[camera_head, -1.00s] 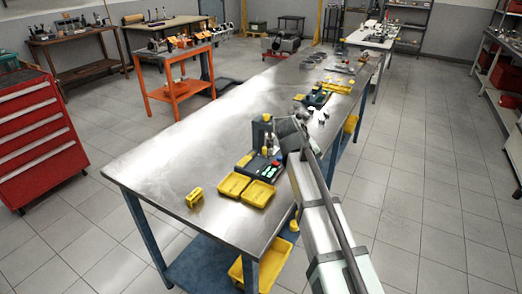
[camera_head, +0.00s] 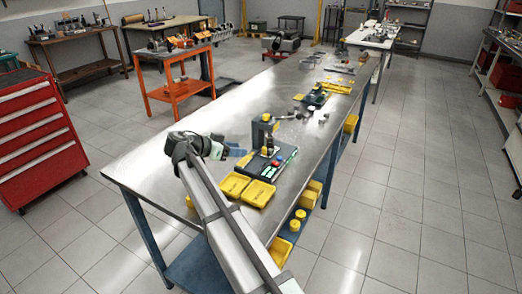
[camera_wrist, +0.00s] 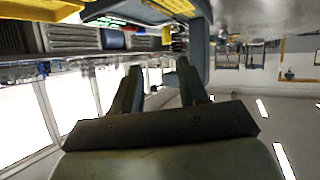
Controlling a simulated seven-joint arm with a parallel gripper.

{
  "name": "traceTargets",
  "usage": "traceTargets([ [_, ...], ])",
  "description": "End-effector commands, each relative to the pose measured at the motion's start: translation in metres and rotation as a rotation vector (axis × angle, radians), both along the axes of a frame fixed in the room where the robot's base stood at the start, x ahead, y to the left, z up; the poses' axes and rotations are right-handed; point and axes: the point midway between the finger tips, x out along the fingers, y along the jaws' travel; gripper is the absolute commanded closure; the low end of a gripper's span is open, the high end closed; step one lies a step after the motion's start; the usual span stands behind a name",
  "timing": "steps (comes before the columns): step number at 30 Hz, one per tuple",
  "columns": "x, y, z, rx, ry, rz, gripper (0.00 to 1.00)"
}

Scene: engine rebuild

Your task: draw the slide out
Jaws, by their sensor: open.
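A fixture stands on the metal bench, with a dark base (camera_head: 279,163), an upright blue-grey post (camera_head: 261,131), yellow parts and a red knob. I cannot make out which part of it is the slide. My gripper (camera_head: 239,152) is at the left of the fixture, low over the bench, and its fingers point toward it. In the wrist view my gripper (camera_wrist: 160,70) shows two dark fingers spread apart with nothing seen between them. A blue-grey upright piece (camera_wrist: 200,35) with yellow above is just beyond the fingertips. Contact cannot be told.
Two yellow trays (camera_head: 258,193) lie in front of the fixture. Small loose parts (camera_head: 322,118) and another green-and-yellow unit (camera_head: 316,98) lie farther back on the bench (camera_head: 150,163). Yellow containers (camera_head: 300,215) are on the lower shelf. The left of the bench top is largely clear.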

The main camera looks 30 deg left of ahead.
Motion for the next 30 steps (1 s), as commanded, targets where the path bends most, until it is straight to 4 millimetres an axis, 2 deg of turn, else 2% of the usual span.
traceTargets([
  [1,-0.005,0.009,0.000,0.019,-0.025,-0.007,0.57],
  [4,-0.009,0.015,0.002,0.048,-0.064,-0.021,0.57],
  [10,-0.001,0.012,-0.002,0.061,-0.078,-0.028,0.57],
  [30,0.087,-0.033,-0.043,0.059,-0.076,-0.026,0.57],
])
